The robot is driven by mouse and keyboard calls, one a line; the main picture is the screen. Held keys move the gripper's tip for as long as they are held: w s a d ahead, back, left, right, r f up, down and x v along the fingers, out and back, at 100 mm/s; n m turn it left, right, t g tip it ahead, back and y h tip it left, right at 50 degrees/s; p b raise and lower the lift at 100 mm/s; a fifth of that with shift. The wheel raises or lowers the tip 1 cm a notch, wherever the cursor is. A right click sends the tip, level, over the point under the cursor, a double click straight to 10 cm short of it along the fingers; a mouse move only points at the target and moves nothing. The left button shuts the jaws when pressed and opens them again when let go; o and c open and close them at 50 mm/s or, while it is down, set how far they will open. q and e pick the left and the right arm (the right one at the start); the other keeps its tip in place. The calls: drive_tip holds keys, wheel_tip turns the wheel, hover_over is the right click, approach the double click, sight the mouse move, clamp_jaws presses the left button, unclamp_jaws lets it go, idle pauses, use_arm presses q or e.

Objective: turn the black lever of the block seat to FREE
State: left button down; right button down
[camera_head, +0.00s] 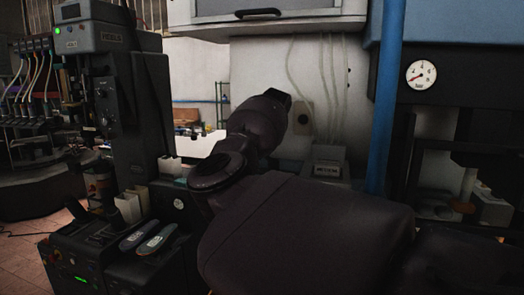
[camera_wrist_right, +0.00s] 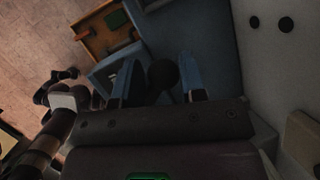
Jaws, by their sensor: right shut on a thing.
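In the right wrist view, my right gripper (camera_wrist_right: 158,64) has its two blue fingers on either side of a dark round knob, which I take to be the black lever's (camera_wrist_right: 163,74). The gripper is shut on it. The rest of the lever is hidden behind the gripper body, and no FREE mark can be read. In the head view, my dark arm fills the middle and covers the gripper, the lever and the block seat. My left gripper is in neither view.
At the right stand a blue post (camera_head: 388,95) and a white pressure gauge (camera_head: 421,74). A grey box (camera_head: 328,166) sits behind my arm. Two insoles (camera_head: 156,239) lie on a black machine at lower left. A wooden tray (camera_wrist_right: 105,30) shows in the wrist view.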

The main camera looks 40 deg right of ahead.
drive_tip(key=c, duration=1.1)
unclamp_jaws()
drive_tip(key=o, duration=0.4)
drive_tip(key=shift+s+d, duration=0.1)
drive_tip(key=shift+s, duration=0.1)
drive_tip(key=shift+w, duration=0.1)
drive_tip(key=v, duration=1)
drive_tip(key=shift+r+b, duration=0.35)
